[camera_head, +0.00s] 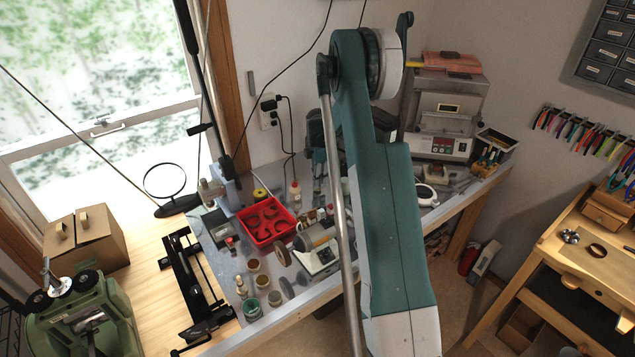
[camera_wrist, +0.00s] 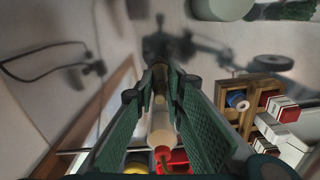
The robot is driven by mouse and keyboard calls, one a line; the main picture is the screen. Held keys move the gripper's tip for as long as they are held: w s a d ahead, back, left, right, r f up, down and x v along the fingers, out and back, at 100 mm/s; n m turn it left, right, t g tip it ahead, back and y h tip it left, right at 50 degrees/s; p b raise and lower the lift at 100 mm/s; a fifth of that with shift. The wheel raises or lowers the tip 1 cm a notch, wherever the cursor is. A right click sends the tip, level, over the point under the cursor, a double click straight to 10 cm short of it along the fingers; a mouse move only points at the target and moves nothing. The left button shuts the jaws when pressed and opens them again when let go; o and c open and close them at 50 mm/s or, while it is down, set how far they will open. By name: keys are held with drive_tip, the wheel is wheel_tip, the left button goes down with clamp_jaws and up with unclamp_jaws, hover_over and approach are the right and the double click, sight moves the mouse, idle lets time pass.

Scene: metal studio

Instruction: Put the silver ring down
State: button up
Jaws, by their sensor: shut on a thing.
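My gripper (camera_wrist: 160,74) shows in the wrist view with its two green padded fingers converging at the tips. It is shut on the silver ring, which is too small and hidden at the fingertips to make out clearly. A pale bottle with a red tip shows between the fingers in the wrist view (camera_wrist: 162,125). I cannot tell its distance from them. In the head view my arm stands in front of the bench and hides much of the area around the gripper.
The metal bench (camera_head: 222,262) is crowded. A red tray (camera_head: 268,222) with compartments, jars, a small polishing machine (camera_head: 318,258) and a white bottle (camera_head: 295,190) stand on it. A grey kiln (camera_head: 445,110) is at the back right. A wooden workbench (camera_head: 590,250) stands at the right.

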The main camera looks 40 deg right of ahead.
drive_tip(key=shift+f, duration=0.2)
drive_tip(key=shift+f, duration=0.2)
drive_tip(key=o, duration=0.7)
drive_tip(key=shift+r, duration=0.25)
wheel_tip(320, 180, up, 12)
drive_tip(key=shift+f+b, duration=0.1)
drive_tip(key=shift+b, duration=0.35)
idle(0.6)
